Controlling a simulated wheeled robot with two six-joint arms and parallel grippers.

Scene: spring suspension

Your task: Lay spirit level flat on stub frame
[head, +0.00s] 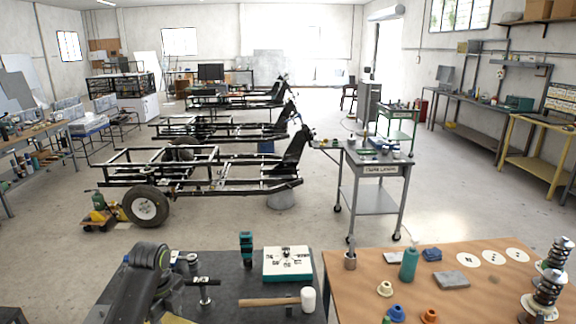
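I cannot pick out the spirit level for certain; small items lie on top of the grey trolley (377,170), too small to tell apart. Black tubular vehicle frames stand on the floor in a row. The nearest frame (215,180) has a wheel at its left end and rests near a grey stand at its right; I cannot tell whether one of these is the stub frame. A dark arm link of mine rises at the lower left in front of the black table. Its fingertips do not show. My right gripper is not in view.
The black-topped table (230,292) holds a mallet (280,301), a white-and-green box (287,264) and small tools. The wooden table (350,290) holds a teal bottle (409,264), small coloured parts and coil springs (548,283). Open floor lies beyond both tables.

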